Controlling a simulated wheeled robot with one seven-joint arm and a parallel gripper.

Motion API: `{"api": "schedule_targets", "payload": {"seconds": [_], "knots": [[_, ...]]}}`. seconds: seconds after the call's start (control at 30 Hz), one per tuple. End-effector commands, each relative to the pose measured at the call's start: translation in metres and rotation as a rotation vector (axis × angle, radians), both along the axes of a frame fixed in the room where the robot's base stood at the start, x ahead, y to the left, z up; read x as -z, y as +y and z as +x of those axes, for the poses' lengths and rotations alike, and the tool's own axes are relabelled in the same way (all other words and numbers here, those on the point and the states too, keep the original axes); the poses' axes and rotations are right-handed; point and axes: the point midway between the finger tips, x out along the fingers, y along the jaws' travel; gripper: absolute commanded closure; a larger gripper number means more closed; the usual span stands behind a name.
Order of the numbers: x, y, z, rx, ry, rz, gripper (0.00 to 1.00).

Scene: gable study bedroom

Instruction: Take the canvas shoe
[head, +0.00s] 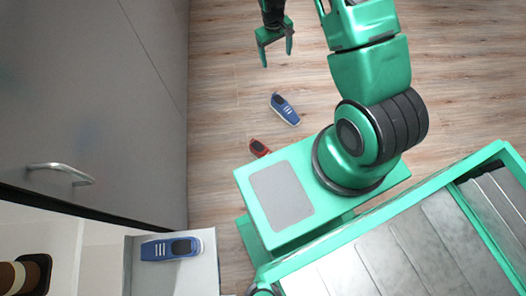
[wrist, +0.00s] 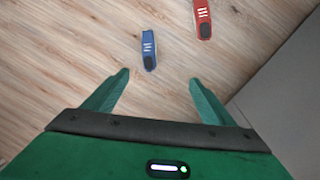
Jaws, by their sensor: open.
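A blue shoe (head: 285,109) with white stripes and a dark opening lies on the wood floor; it also shows in the wrist view (wrist: 149,50), ahead of the fingertips. A red shoe (head: 259,148) is near it, partly hidden by my base in the head view; the wrist view shows it (wrist: 203,20) at upper right. Another blue shoe (head: 171,248) lies on a pale surface at lower left. I cannot tell which is canvas. My gripper (head: 277,60) is open and empty, apart from the floor shoes; its fingers also show in the wrist view (wrist: 159,77).
A large grey door or panel (head: 100,90) with a metal handle (head: 60,172) bounds the floor on the left. A dark holder (head: 42,262) with brown and cream items is at the lower-left corner. The wood floor (head: 225,60) around the shoes is clear.

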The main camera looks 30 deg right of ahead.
Motion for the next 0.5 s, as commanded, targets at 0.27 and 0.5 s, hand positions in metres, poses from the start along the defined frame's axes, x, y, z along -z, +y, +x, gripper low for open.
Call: {"api": "schedule_targets", "payload": {"seconds": [0.27,0.5], "knots": [[0.137,0.043,-0.001,-0.123,0.014,0.027,0.22],[0.253,0.079,-0.031,-0.215,0.02,0.06,0.22]]}}
